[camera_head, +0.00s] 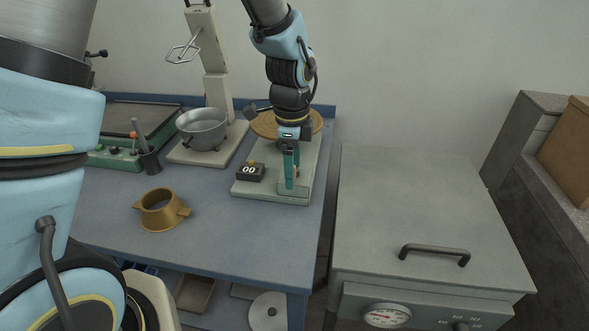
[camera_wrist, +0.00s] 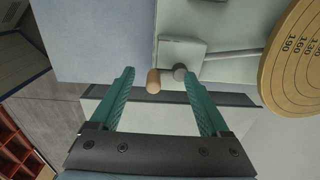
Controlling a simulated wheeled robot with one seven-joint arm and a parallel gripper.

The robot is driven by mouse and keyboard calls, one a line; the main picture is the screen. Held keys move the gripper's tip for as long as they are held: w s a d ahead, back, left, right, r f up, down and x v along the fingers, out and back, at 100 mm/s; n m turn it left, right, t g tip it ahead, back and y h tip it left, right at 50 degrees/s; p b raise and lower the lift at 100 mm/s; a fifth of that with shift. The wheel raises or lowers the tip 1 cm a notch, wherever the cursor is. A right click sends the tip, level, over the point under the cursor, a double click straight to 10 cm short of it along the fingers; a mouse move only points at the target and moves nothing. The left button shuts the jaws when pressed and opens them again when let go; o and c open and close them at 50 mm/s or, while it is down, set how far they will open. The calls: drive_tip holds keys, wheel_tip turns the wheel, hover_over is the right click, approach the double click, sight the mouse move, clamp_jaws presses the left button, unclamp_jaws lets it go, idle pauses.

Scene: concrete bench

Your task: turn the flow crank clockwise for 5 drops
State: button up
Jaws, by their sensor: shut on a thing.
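My gripper is shut on the crank, though the exact contact is hard to see. A small black counter (camera_head: 250,172) reading 00 sits on the stand, left of my gripper.
A round wooden disc (camera_head: 264,125) stands behind my gripper; its numbers show in the wrist view (camera_wrist: 292,62). A brass ring (camera_head: 160,211) and a metal bowl (camera_head: 203,128) are to the left. A grey cabinet (camera_head: 420,205) is to the right across a gap.

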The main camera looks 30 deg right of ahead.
drive_tip(key=shift+w+a+f, duration=0.2)
drive_tip(key=shift+a+f, duration=0.05)
drive_tip(key=shift+a, duration=0.25)
drive_tip(key=shift+w+a+f, duration=0.15)
drive_tip(key=shift+a+f, duration=0.1)
drive_tip(key=shift+a, duration=0.25)
drive_tip(key=c, duration=0.5)
drive_tip(key=shift+w+a+r+p, duration=0.1)
drive_tip(key=shift+w+a+p, duration=0.15)
drive_tip(key=shift+w+p, duration=0.4)
drive_tip(key=shift+c, duration=0.5)
drive_tip(key=shift+w+d, duration=0.1)
drive_tip(key=shift+w, duration=0.6)
clamp_jaws()
drive_tip(key=shift+w+d+r+p, duration=0.15)
drive_tip(key=shift+w+d+p, duration=0.25)
drive_tip(key=shift+w+d, duration=0.35)
drive_tip(key=shift+w+d+p, duration=0.3)
drive_tip(key=shift+w+d, duration=0.05)
drive_tip(key=shift+d, duration=0.4)
drive_tip(key=shift+w+d, duration=0.1)
drive_tip(key=shift+d, duration=1.15)
drive_tip(key=shift+s+d+p, duration=0.35)
drive_tip(key=shift+s+d, duration=0.1)
drive_tip(key=shift+d, duration=0.05)
